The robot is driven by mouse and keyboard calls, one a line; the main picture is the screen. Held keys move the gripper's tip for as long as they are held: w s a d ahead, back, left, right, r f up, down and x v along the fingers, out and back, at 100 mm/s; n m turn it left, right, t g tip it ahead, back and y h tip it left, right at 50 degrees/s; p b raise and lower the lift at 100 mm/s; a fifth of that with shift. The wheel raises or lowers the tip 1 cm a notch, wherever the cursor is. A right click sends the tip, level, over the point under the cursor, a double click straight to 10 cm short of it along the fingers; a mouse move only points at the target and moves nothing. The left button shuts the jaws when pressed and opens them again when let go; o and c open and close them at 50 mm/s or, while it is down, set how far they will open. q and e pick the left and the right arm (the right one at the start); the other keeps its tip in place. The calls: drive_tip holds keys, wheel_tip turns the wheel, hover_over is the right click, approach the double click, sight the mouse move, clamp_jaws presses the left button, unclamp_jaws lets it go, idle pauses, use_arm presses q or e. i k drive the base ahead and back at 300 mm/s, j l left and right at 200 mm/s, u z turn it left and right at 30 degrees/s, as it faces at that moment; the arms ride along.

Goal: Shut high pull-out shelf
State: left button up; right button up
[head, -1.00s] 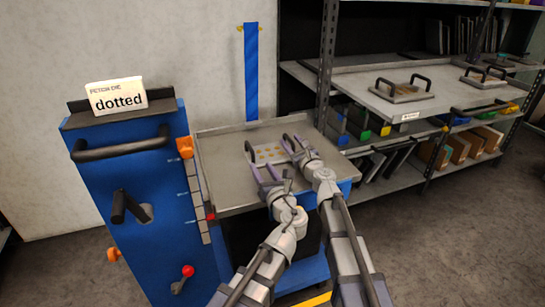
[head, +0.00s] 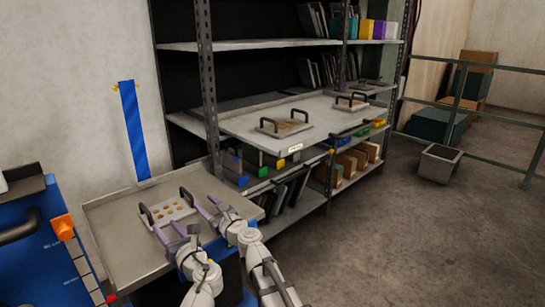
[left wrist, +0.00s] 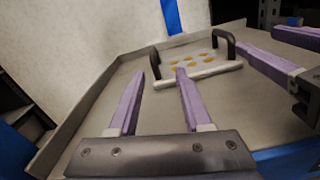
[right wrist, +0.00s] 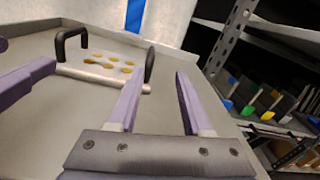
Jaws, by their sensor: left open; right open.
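The high pull-out shelf (head: 240,125) stands out from the rack in the head view. It carries two plates with black handles, a nearer one (head: 284,124) and a farther one (head: 350,103), and a small white label on its front edge. My left gripper (head: 169,230) and right gripper (head: 206,204) are open and empty over the cart's tray (head: 120,225). They are near the two handles of a plate with yellow dots (head: 172,210) lying there, which shows in the left wrist view (left wrist: 198,62) and right wrist view (right wrist: 100,65). Contact with the handles cannot be told.
The rack post (head: 207,80) stands between the tray and the shelf. Lower shelves hold coloured bins and brown boxes (head: 345,163). A blue panel (head: 40,240) is at left. A grey bin (head: 438,163) and railing stand right. Floor before the rack is clear.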

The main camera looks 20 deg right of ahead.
sight(328, 121)
drive_tip(key=z, duration=1.3)
